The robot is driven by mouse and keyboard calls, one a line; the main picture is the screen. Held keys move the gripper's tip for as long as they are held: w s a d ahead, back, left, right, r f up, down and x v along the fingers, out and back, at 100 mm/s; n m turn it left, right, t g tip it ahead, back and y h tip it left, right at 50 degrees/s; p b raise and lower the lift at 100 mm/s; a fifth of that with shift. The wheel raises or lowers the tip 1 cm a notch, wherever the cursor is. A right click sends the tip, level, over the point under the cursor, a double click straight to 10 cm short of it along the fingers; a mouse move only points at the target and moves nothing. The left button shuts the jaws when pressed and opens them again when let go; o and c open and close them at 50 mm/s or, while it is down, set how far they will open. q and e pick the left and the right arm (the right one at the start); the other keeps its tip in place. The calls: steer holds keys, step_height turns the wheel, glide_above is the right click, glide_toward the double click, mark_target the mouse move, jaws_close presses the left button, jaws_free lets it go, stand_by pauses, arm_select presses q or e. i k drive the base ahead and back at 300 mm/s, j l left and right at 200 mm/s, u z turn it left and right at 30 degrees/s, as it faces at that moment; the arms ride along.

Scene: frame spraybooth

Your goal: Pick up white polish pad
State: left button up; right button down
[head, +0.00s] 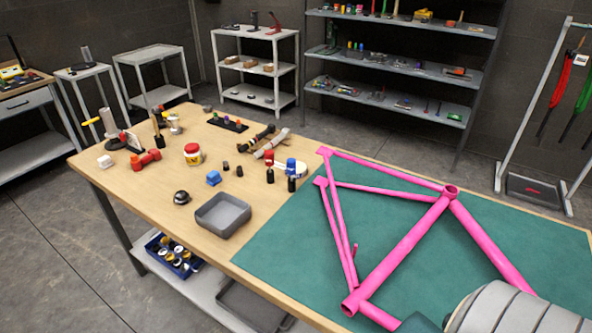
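A small white, block-like item (105,161) lies at the far left end of the wooden workbench (130,178), left of a red tool (146,158). A pale round, flat item (300,169) lies near the bench's middle, partly hidden behind a blue-and-red can (291,167). I cannot tell for sure which of these is the white polish pad. Neither of my grippers shows. Only a pale, rounded arm part of mine enters at the bottom right.
A pink bike frame (402,246) lies across the green mat (280,247) at right. A grey tray (223,215), a red-and-white jar (193,154), a dark round item (181,197) and a blue item (214,178) stand on the bench. Bare wood lies between them.

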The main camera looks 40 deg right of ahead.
mark_target(105, 162)
steer(key=z, duration=0.3)
steer(key=i+j+z, duration=0.25)
steer(key=z, duration=0.25)
steer(key=i+j+z, duration=0.2)
steer(key=j+z, duration=0.3)
